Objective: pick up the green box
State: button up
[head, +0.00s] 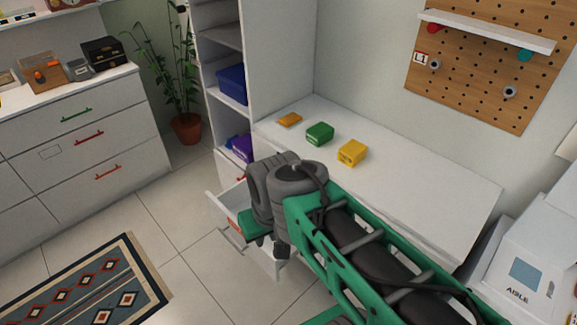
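The green box (320,133) is a small block lying on the white desk top (400,180), between an orange item and a yellow box. It is fully visible, with nothing touching it. My grey and green arm reaches in from the lower right, and its grey joint is in front of the desk's near left edge. I cannot make out my gripper or its fingers in this view.
A flat orange item (289,119) lies behind left of the green box and a yellow box (352,153) in front right. A tall shelf unit (265,60) borders the desk's left end. An open drawer (233,203) juts out below. The desk's right part is clear.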

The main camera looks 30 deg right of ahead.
aim_at(320, 133)
jog(key=z, duration=0.05)
jog(key=k, duration=0.4)
jog(key=z, duration=0.35)
jog(key=i, duration=0.95)
jog(key=u, duration=0.95)
jog(key=i, duration=0.35)
jog(key=u, duration=0.35)
